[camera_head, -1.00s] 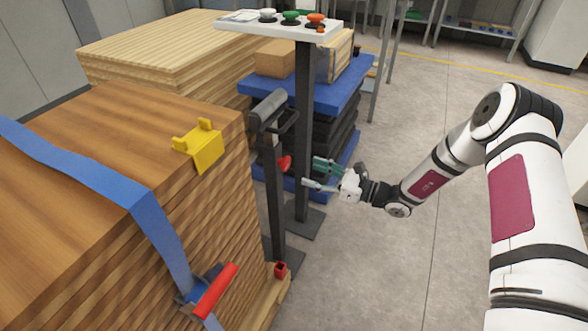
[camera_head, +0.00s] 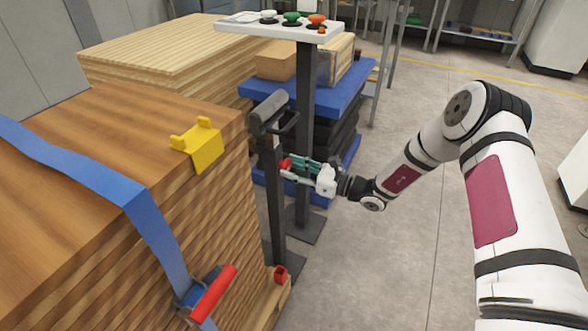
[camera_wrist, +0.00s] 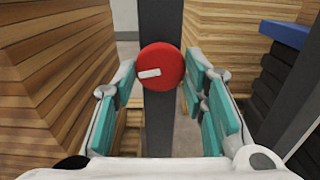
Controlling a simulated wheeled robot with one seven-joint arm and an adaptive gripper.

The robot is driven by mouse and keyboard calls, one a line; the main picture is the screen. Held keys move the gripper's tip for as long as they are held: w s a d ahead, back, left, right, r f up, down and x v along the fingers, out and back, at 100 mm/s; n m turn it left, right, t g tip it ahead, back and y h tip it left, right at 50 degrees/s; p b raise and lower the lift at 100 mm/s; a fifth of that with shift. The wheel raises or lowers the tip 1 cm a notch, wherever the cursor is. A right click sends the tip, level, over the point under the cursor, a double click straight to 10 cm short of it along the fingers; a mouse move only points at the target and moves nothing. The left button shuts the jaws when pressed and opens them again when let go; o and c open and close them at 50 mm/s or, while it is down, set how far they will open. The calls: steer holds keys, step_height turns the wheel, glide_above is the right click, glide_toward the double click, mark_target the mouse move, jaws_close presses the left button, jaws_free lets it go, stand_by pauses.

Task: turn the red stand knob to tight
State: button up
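The red stand knob (camera_wrist: 160,68) is a round disc with a white bar mark on its face, on the dark upright post (camera_wrist: 158,125) of the roller stand. The mark lies nearly level, tilted slightly. In the head view the knob (camera_head: 286,164) is partly covered by my gripper (camera_head: 291,169). In the wrist view my gripper (camera_wrist: 160,85) is open, with a teal-padded finger on either side of the knob. Gaps seem to show between the fingers and the knob; whether either touches it I cannot tell.
A stacked wood pile (camera_head: 220,220) stands close left of the post, with a yellow bracket (camera_head: 207,150) and a red-handled strap ratchet (camera_head: 213,294). A second post (camera_head: 304,110) carries a button panel (camera_head: 250,27) just behind. Open floor (camera_head: 390,270) lies to the right.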

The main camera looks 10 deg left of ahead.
steer(key=shift+m, duration=0.3)
steer(key=shift+c, duration=0.5)
steer(key=shift+r+p, duration=0.1)
steer(key=shift+p, duration=0.2)
steer(key=m+p, duration=0.1)
steer(key=m, duration=0.3)
steer(key=shift+p, duration=0.3)
steer(key=m+p, duration=0.1)
steer(key=m, duration=0.4)
steer(key=shift+m, duration=0.4)
steer(key=m+p, duration=0.1)
steer(key=m, duration=0.4)
steer(key=shift+m, duration=2.4)
steer(key=o, duration=1.1)
steer(key=shift+s, duration=0.1)
